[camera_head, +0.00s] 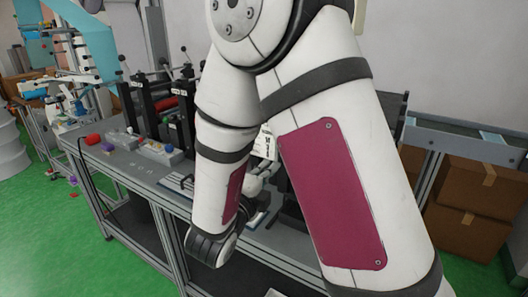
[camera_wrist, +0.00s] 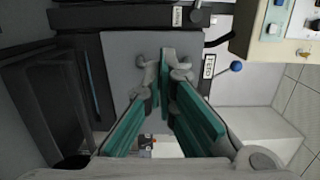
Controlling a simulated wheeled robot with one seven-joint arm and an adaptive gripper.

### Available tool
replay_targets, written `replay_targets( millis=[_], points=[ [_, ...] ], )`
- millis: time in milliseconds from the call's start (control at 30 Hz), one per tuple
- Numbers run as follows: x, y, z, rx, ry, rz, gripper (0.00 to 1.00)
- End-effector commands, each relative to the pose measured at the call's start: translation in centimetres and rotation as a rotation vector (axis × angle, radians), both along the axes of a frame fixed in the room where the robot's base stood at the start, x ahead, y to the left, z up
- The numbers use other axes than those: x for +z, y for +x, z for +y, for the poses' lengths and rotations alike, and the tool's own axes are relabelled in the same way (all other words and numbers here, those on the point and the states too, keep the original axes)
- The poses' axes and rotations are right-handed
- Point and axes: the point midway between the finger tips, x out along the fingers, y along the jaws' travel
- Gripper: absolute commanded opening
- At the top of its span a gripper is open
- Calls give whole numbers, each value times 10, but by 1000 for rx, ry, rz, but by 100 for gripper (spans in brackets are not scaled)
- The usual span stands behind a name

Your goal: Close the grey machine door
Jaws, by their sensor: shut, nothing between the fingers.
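In the wrist view, a flat grey panel (camera_wrist: 120,52), which looks like the grey machine door, lies behind my fingers, with dark machine parts around it. My gripper (camera_wrist: 166,68) has teal finger pads, and its fingertips are together in front of this panel with nothing between them. I cannot tell whether the tips touch the panel. My fingers hide its middle and lower part, so I cannot tell how far the door stands open. In the head view, my arm hides the door and my gripper.
In the wrist view, a blue-knobbed lever (camera_wrist: 236,66) is at right, below a beige control box (camera_wrist: 272,30) with buttons. In the head view, black machines stand on a grey workbench (camera_head: 115,160). Cardboard boxes (camera_head: 465,232) are at right. Green floor (camera_head: 45,235) is open at left.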

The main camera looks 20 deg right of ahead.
Motion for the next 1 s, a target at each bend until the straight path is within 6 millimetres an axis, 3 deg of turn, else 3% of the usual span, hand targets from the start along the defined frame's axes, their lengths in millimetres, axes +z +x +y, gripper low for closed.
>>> replay_targets(
  millis=[600,1000],
  points=[
    [0,68,-83,-7,4,0,0],
    [-1,88,-105,-3,4,0,0]
  ],
)
